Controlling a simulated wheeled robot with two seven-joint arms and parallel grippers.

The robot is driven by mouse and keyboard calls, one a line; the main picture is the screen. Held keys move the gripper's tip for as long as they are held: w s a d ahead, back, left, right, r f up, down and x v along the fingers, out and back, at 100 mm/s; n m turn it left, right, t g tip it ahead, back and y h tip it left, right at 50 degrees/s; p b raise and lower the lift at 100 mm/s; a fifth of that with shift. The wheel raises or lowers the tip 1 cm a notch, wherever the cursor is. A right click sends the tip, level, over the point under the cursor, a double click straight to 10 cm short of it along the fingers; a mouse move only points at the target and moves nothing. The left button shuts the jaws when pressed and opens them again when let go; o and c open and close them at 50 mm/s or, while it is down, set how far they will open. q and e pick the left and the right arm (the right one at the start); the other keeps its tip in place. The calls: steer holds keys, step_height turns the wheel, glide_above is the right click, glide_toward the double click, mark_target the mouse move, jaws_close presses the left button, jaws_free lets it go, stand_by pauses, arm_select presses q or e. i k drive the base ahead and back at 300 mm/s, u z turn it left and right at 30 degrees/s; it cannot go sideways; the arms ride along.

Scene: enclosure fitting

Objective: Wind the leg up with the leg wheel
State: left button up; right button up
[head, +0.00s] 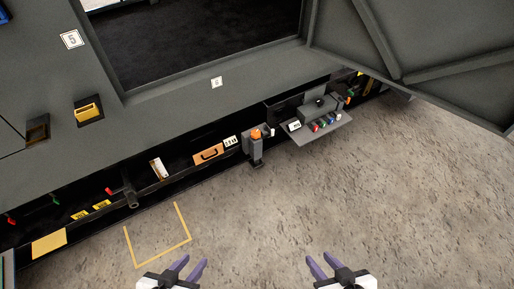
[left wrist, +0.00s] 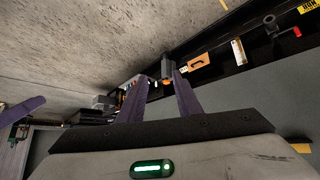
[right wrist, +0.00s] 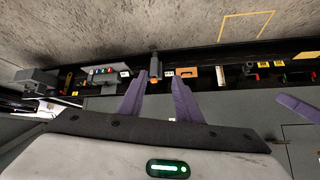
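A grey upright post (head: 256,157) with an orange knob-like top (head: 256,133) stands at the front of the dark enclosure; it looks like the leg and its wheel, but I cannot be sure. The post also shows in the left wrist view (left wrist: 167,66) and in the right wrist view (right wrist: 155,63), far beyond the fingertips. My left gripper (head: 194,260) is open and empty over the floor, well short of the post. My right gripper (head: 319,257) is open and empty, also well short of it. Neither gripper touches anything.
A fold-out shelf (head: 318,137) with small coloured items sits right of the post. An orange case (head: 208,154) and a dark protruding cylinder (head: 130,194) are to its left. A yellow outline (head: 188,222) marks the floor. A large grey door panel (head: 430,50) hangs upper right. The concrete floor is clear.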

mark_target(255, 134)
steer(key=z, duration=0.55)
steer(key=i, duration=1.55)
steer(key=u, duration=0.65)
